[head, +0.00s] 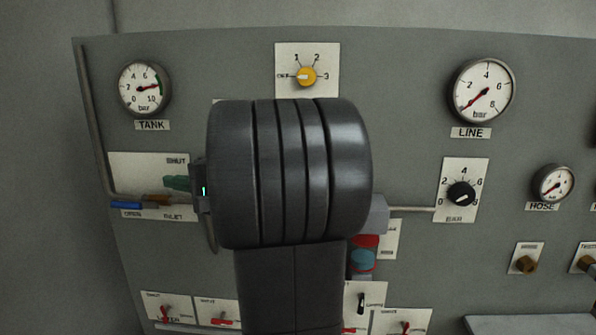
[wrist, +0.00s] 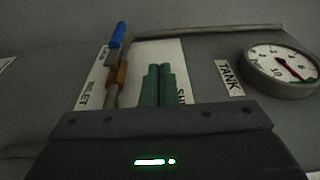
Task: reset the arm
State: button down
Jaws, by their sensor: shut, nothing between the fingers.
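My gripper (head: 176,183) shows at the left of my dark arm in the head view, in front of the inlet label plate (head: 140,165). In the wrist view its two green fingers (wrist: 157,84) are together with nothing between them. The inlet valve has a blue handle (head: 127,205) and a brass body (head: 157,200). In the wrist view the blue handle (wrist: 117,35) and pipe stand left of the fingers, with a gap between. My arm link hides the middle of the panel in the head view.
The grey panel carries a tank gauge (head: 145,88), a line gauge (head: 482,90), a yellow selector knob (head: 305,76), a black bar knob (head: 461,194) and a hose gauge (head: 553,184). Several small red-handled valves line the bottom. A red and blue part (head: 364,255) sits beside my arm.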

jog(key=v, duration=0.6)
jog(key=shift+d+b, duration=0.2)
jog(key=shift+b, duration=0.25)
jog(key=shift+s, duration=0.1)
